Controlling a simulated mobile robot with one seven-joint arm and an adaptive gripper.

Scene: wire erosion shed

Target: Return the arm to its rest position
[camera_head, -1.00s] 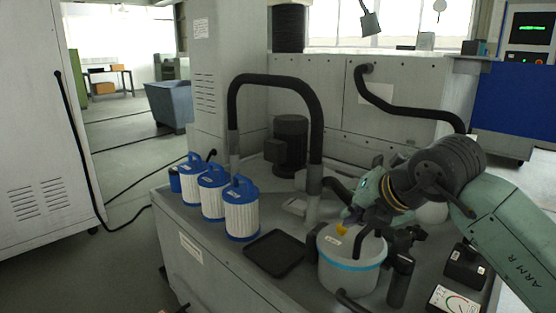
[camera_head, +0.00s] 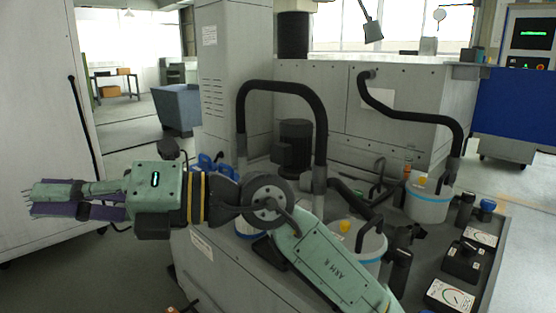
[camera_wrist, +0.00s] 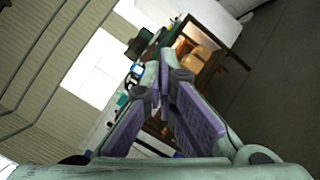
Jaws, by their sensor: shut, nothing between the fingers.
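My arm (camera_head: 330,265) reaches across the lower middle of the head view and bends out to the left. My gripper (camera_head: 30,199) points left in front of the pale cabinet, clear of the machine top. Its purple-padded fingers also show in the wrist view (camera_wrist: 160,90), shut with nothing held between them. The arm hides most of the blue-capped filter cartridges (camera_head: 222,163) and part of the black tray.
A pale cabinet (camera_head: 40,110) stands at the left behind my gripper. A black hose arch (camera_head: 285,88) rises behind my arm.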

